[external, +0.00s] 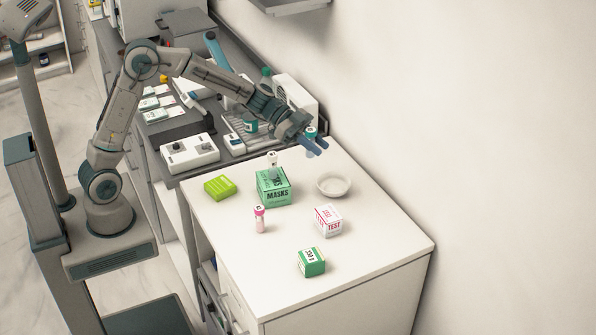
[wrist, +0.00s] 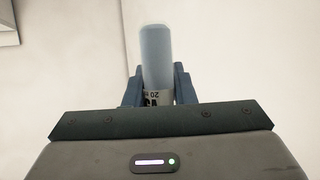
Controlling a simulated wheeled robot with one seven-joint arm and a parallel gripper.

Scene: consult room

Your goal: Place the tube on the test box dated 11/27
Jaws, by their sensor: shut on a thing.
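My gripper (external: 314,143) is shut on a tube (external: 310,151) and holds it in the air above the back of the white table. In the wrist view the tube (wrist: 156,58) has a pale blue body and a white label with dark print, partly hidden between the fingers. A white and pink test box (external: 328,221) stands on the table, below and in front of my gripper. A green and white box (external: 311,263) stands nearer the front; its face print is too small to read surely. I cannot read a date on either box.
A green masks box (external: 273,189) has a tube (external: 272,159) standing on or just behind it. A pink-capped tube (external: 260,220), a lime-green box (external: 219,187) and a white bowl (external: 333,186) are on the table (external: 385,245). The table's right side is clear.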

